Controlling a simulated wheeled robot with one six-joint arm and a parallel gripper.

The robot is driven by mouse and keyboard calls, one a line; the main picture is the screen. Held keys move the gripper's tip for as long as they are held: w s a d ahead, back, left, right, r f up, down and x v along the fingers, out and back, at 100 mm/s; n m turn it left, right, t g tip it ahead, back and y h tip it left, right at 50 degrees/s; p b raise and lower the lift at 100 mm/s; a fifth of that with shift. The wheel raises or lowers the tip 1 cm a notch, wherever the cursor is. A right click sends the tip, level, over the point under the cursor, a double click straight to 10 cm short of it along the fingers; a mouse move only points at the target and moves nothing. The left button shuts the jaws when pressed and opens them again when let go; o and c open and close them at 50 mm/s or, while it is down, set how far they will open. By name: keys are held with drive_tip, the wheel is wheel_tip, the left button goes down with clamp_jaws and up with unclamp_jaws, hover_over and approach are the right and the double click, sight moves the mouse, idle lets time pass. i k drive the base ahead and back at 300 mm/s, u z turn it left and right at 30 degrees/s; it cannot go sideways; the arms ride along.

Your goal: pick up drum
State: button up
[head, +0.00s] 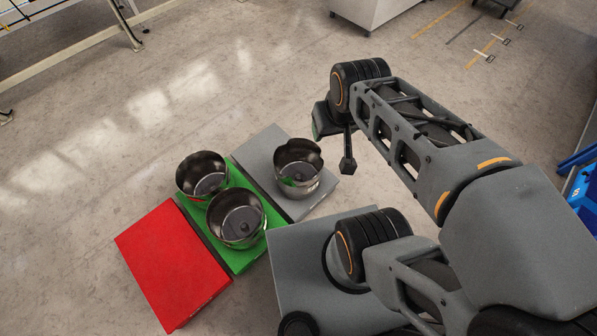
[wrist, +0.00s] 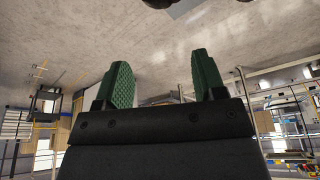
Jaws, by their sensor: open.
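Three shiny dark metal drums, open at the top, stand in the head view. One drum (head: 202,176) is at the back left of the green block (head: 243,260), and another drum (head: 236,218) is at its front. A third drum (head: 298,166) stands on the grey block (head: 262,147) to the right. My gripper (wrist: 160,62) is open and empty in the wrist view, with its two green pads apart. In the head view it is above and to the right of the drums, apart from them, and partly hidden by my arm.
A red block (head: 172,262) with a bare top lies left of the green block. A white cabinet (head: 372,12) stands at the back, and a rail frame (head: 75,45) at the back left. Blue items (head: 580,180) are at the right edge. The floor behind the blocks is clear.

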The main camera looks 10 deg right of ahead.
sight(298, 163)
drive_tip(key=u, duration=2.95)
drive_tip(key=k, duration=1.45)
drive_tip(key=z, duration=1.55)
drive_tip(key=i, duration=1)
drive_tip(key=z, duration=0.05)
